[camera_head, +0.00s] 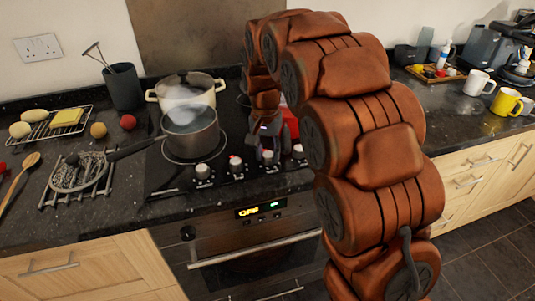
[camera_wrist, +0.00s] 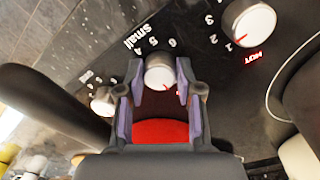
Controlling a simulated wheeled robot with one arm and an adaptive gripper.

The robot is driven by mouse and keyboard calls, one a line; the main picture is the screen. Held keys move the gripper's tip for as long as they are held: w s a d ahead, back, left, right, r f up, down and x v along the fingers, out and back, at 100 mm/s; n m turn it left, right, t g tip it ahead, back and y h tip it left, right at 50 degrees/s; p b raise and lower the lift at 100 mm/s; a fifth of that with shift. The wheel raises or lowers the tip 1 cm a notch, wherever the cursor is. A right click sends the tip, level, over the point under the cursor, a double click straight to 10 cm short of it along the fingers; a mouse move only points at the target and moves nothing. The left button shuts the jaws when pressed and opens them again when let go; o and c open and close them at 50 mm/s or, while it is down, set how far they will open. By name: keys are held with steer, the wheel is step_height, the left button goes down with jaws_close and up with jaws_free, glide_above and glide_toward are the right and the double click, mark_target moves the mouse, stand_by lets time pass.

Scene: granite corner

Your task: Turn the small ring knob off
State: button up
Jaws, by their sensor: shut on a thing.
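The small ring knob (camera_wrist: 159,72) is a white-faced round knob beside the printed word "small" and a scale of numbers in the wrist view. My gripper (camera_wrist: 160,84) is closed around it, one purple-lined finger on each side. Red light shows beside the knob, partly hidden by a finger, so its pointer setting is unclear. In the head view my gripper (camera_head: 266,140) reaches down to the hob's front row of knobs, with this knob (camera_head: 268,158) just below it.
Neighbouring knobs (camera_head: 235,165) (camera_head: 298,151) sit close on both sides. A steaming saucepan (camera_head: 190,133) and a cream pot (camera_head: 186,84) stand on the hob (camera_head: 160,178).

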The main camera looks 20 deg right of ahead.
stand_by(0.4)
steer(key=o, duration=1.2)
steer(key=shift+c, duration=0.2)
